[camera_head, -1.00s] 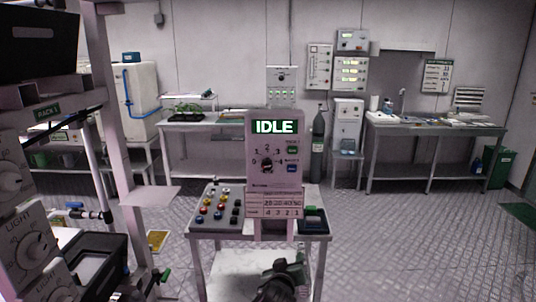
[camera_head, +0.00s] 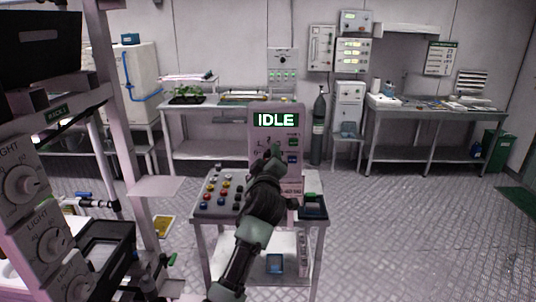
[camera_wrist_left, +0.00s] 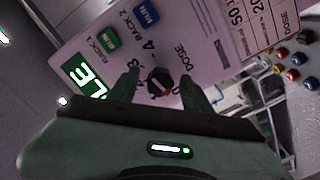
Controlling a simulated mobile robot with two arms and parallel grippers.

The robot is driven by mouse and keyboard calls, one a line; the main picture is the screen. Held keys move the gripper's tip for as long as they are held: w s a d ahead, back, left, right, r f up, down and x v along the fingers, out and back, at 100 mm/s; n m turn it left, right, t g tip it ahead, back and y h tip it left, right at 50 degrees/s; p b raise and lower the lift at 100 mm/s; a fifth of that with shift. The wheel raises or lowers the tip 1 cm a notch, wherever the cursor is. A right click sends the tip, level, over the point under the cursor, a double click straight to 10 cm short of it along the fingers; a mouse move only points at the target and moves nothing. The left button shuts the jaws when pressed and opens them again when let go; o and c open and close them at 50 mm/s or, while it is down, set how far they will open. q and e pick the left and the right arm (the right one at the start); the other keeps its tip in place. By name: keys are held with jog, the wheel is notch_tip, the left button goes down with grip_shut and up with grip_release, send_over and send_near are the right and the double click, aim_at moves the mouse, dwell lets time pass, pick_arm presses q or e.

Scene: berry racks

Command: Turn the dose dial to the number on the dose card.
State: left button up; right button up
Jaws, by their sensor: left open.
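The pale dose panel (camera_head: 292,180) stands upright on the small cart, with its lit screen (camera_head: 276,120) reading IDLE. In the left wrist view the dark dose dial (camera_wrist_left: 158,82) shows on the panel, with a red mark on its lower right side. My left gripper (camera_wrist_left: 158,88) is open, with one finger on each side of the dial in that view; contact cannot be told. In the head view my left gripper (camera_head: 274,156) covers the dial. A card (camera_wrist_left: 254,22) on the panel is partly in view at the top; its full text is not readable.
Coloured buttons (camera_head: 221,191) fill the left of the cart top, and a dark tray (camera_head: 313,208) sits on its right. Green and blue RUN buttons are beside the dial. A frame with large LIGHT knobs (camera_head: 22,186) stands close on the left. Benches line the back wall.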

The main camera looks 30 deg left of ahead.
pick_arm(q)
jog(key=shift+w+a, duration=0.15)
jog(key=shift+w, duration=0.05)
grip_shut()
